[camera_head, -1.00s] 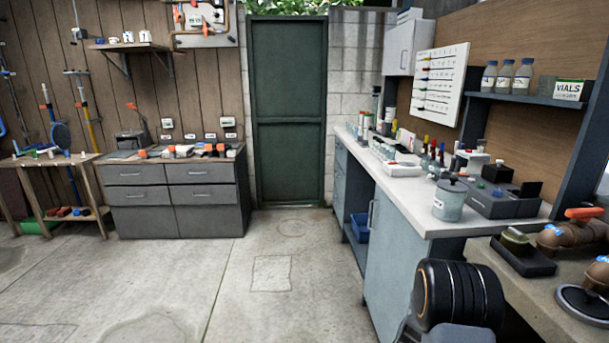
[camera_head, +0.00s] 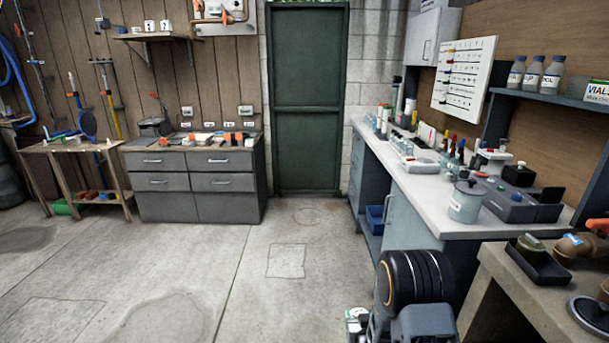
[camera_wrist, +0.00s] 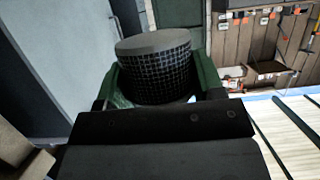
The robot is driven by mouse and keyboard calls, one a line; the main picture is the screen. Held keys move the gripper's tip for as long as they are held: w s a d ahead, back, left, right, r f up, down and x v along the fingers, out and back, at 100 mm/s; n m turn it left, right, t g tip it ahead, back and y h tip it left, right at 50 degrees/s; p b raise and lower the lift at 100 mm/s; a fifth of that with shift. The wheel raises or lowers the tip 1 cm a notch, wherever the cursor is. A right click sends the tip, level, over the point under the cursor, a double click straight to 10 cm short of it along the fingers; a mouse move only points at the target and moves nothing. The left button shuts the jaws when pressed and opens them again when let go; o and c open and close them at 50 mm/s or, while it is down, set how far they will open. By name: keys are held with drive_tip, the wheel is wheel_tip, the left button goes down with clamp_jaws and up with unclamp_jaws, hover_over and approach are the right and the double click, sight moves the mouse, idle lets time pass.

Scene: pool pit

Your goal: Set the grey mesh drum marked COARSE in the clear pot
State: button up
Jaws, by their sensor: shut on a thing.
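A grey mesh drum (camera_wrist: 155,68) with a dark grid side and a plain grey top is in the wrist view. My gripper (camera_wrist: 154,84) is shut on it, with a green finger at each side. No COARSE mark shows on the visible side. In the head view the gripper and drum cannot be seen; part of my arm shows low at the right of centre. A clear pot-like vessel (camera_head: 466,204) with a dark lid or rim stands near the front edge of the right-hand counter. I cannot tell whether it is the task's clear pot.
The pale right-hand counter (camera_head: 432,208) also holds a grey caddy (camera_head: 508,207), bottles and small gear. A lower bench (camera_head: 497,268) with a black tray (camera_head: 537,263) is at the right. A grey cabinet (camera_head: 196,182) stands at the back left. The concrete floor is clear.

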wheel_tip(320, 180, up, 13)
drive_tip(key=p, duration=1.2)
drive_tip(key=s+f, duration=0.2)
drive_tip(key=s, duration=0.6)
drive_tip(key=shift+f, duration=0.2)
